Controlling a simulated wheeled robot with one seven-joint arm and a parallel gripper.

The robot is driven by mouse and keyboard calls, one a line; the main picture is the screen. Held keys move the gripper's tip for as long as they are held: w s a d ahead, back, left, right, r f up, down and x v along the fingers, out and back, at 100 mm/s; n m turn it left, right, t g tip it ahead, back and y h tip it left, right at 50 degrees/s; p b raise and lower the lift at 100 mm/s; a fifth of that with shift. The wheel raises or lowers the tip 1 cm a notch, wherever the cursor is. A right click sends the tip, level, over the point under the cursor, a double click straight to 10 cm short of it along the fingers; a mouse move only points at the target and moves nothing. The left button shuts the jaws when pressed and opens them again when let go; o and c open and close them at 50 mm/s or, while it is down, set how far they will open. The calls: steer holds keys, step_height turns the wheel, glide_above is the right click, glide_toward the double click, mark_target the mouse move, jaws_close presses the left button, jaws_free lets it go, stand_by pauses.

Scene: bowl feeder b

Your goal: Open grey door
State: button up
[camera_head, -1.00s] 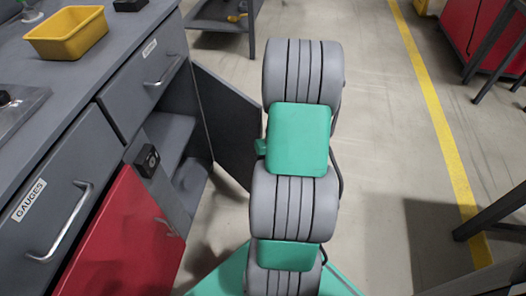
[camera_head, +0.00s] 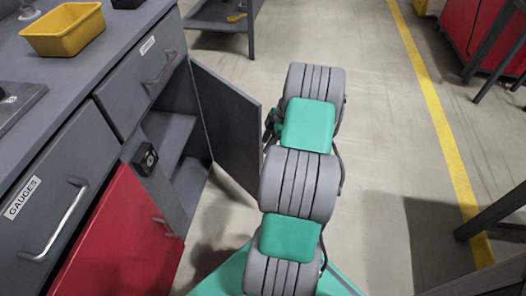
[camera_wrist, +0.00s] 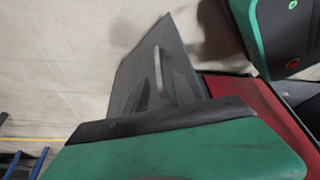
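The grey door (camera_head: 228,128) stands swung out from the lower cabinet, with a wide gap showing the inside. In the wrist view a dark grey panel with a pale bar handle (camera_wrist: 158,70), apparently the door's outer face, lies beyond the green-and-black part at the bottom. In the head view, dark parts of my gripper (camera_head: 271,124) show at the door's free edge, on its outer side, mostly hidden by my arm. I cannot tell whether they touch the door. The fingers cannot be made out in either view.
The open cabinet (camera_head: 188,178) has an inner shelf. A red door (camera_head: 125,240) is shut to its left, below grey drawers (camera_head: 45,215). A yellow bin (camera_head: 62,30) stands on the worktop. The floor (camera_head: 385,140) right of my arm is clear up to the yellow line.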

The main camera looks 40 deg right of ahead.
steer(key=b+x, duration=0.1)
steer(key=x, duration=0.3)
steer(key=shift+f, duration=0.15)
steer(key=shift+c, duration=0.4)
jaws_close()
steer(key=shift+w, duration=0.1)
stand_by(0.7)
